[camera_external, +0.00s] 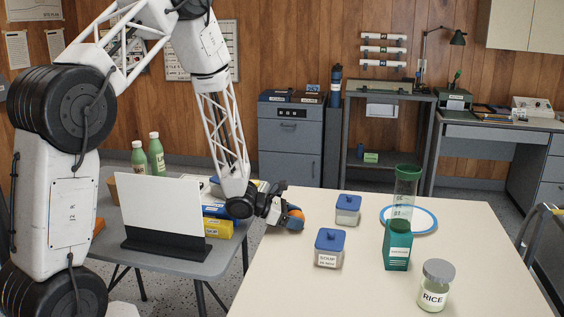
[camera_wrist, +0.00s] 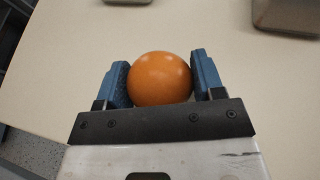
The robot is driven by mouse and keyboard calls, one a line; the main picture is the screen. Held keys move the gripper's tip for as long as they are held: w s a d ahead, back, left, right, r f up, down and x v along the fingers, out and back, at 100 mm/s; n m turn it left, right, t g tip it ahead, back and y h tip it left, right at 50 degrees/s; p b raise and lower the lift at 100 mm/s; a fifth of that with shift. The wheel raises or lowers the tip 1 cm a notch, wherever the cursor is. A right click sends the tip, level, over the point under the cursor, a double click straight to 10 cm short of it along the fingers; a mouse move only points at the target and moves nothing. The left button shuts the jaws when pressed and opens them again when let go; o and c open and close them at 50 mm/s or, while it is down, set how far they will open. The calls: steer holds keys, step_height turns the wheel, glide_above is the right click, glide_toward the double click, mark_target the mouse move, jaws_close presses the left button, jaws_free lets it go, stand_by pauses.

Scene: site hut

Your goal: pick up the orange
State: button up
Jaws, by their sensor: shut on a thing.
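The orange (camera_wrist: 160,78) is round and sits between the two blue finger pads of my gripper (camera_wrist: 161,82) in the wrist view. Both pads press against its sides. In the external view the orange (camera_external: 295,212) shows partly at the left part of the cream table (camera_external: 300,270), with my gripper (camera_external: 290,219) around it. My gripper is low, near the table's left edge. I cannot tell whether the orange touches the tabletop.
A grey side table (camera_external: 190,265) with a white panel (camera_external: 162,215), bottles and boxes is at left. The cream table's front is clear.

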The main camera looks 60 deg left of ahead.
mark_target(296, 211)
steer(key=shift+r, duration=4.9)
